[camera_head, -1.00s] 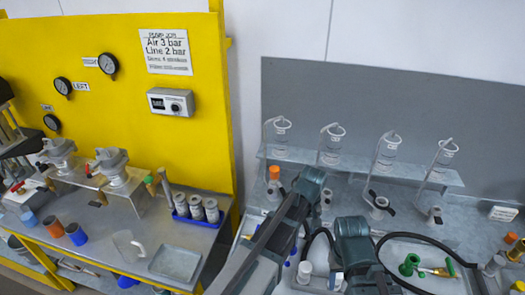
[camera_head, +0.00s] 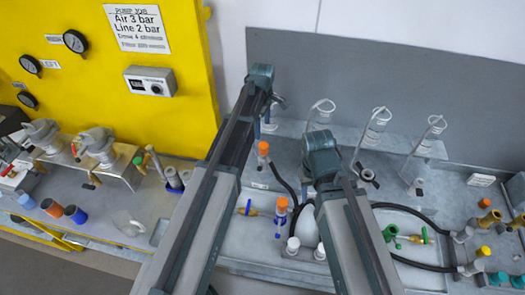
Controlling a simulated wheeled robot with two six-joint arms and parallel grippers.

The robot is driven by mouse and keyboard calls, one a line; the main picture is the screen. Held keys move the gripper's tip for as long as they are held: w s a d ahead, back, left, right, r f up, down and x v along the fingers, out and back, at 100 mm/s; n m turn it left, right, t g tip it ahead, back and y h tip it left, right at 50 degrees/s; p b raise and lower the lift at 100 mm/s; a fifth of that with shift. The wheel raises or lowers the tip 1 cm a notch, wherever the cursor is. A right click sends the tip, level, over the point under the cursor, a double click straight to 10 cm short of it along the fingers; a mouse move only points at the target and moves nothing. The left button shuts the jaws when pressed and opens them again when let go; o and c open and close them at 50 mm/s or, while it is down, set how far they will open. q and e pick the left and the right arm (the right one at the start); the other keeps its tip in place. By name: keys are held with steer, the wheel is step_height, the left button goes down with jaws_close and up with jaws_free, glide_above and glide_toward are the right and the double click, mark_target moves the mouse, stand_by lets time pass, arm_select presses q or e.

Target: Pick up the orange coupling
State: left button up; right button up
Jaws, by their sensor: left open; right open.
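An orange-topped piece (camera_head: 263,148) stands farther back. My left arm reaches up across the bench; the end of it (camera_head: 274,100) is well above and behind the coupling, near the rear stand. My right arm ends at a dark teal block (camera_head: 320,150), right of and behind the coupling. Both grippers are empty as far as I can see. Their fingers are mostly hidden by the arms.
A green coupling (camera_head: 390,232) lies to the right, among black hoses (camera_head: 415,208). Clear cylinders (camera_head: 376,125) stand along the back. White caps (camera_head: 293,245) are in front of the orange coupling. A yellow panel (camera_head: 190,120) and second bench are at the left.

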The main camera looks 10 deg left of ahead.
mark_target(264, 145)
arm_select(q)
step_height(264, 145, down, 8)
steer(key=b, duration=0.7)
steer(key=shift+w+f+b, duration=0.1)
steer(key=shift+f+b, duration=0.05)
steer(key=shift+b, duration=0.2)
steer(key=f+b, duration=0.5)
steer(key=shift+w+d+f, duration=0.1)
steer(key=shift+w+d, duration=0.05)
steer(key=shift+w, duration=0.1)
jaws_close()
